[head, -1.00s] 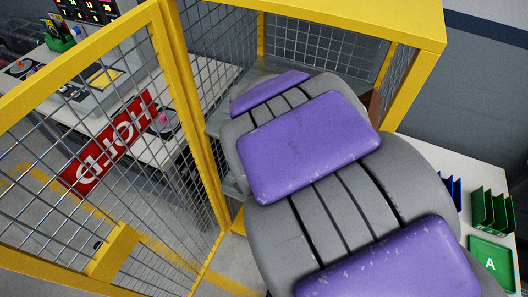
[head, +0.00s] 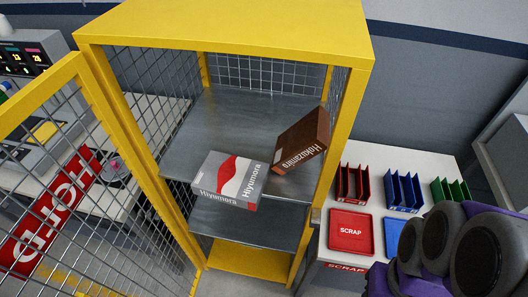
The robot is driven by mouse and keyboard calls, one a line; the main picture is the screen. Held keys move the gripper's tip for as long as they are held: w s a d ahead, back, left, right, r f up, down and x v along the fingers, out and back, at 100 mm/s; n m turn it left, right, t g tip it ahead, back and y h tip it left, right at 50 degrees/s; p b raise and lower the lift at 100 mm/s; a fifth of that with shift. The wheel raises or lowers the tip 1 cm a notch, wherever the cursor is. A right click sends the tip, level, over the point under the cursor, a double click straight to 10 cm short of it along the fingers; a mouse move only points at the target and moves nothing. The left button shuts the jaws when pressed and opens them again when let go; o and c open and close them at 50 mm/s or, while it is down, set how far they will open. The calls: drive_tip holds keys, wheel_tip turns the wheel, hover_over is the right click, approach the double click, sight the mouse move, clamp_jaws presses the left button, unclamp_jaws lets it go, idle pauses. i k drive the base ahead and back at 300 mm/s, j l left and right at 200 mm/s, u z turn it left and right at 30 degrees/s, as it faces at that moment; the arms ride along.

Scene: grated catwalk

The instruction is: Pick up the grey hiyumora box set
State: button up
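The grey Hiyumora box set (head: 228,178) has a red and white design and its name on the front and side. It lies on the upper visible shelf (head: 225,125) of the yellow cage cabinet, near the front edge. A brown box (head: 303,142) stands tilted on the same shelf, just to its right and behind. Grey and purple parts of my arm (head: 450,250) fill the lower right corner, apart from the box. My gripper's fingers cannot be made out in this view.
The yellow mesh door (head: 75,165) stands open on the left. A lower shelf (head: 245,222) sits below. On the right, a white table (head: 405,160) carries red, blue and green racks (head: 402,190) and a red SCRAP tray (head: 350,232). The shelf's back left is clear.

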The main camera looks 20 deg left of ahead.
sight(239, 182)
drive_tip(key=k+j+z, duration=0.8)
drive_tip(key=k+j, duration=0.15)
drive_tip(key=k, duration=0.4)
